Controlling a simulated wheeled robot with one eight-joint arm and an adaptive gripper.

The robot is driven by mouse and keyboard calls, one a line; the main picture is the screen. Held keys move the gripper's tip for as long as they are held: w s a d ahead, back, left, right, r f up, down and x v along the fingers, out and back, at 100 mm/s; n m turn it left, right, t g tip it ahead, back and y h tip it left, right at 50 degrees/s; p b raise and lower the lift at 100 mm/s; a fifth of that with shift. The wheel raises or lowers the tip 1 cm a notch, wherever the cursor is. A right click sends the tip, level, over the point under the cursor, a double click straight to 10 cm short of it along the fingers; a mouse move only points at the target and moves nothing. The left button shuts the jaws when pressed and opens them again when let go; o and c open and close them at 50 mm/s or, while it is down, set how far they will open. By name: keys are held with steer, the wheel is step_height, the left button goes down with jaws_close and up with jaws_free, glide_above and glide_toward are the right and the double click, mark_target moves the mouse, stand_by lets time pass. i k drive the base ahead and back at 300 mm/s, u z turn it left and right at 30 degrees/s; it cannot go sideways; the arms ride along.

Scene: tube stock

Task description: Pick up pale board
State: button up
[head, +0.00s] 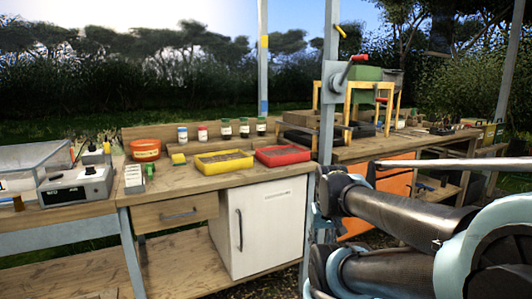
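I cannot single out a pale board with certainty in the head view. A light wooden panel (158,132) stands upright along the back of the near bench, behind the jars. A thin pale strip (450,162) runs level above my arm at the right; I cannot tell what it is. My arm fills the lower right with dark links and pale blue joints. The fingers of my gripper do not show, so what it holds, if anything, is hidden.
A wooden bench (215,181) carries a yellow tray (224,168), a red tray (283,163), an orange tub (146,149) and several jars. A white cabinet (262,225) sits below. A grey post (327,100) rises before the back bench. A clear box (30,160) stands left.

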mark_target(250, 151)
steer(key=i, duration=0.9)
steer(key=u, duration=0.05)
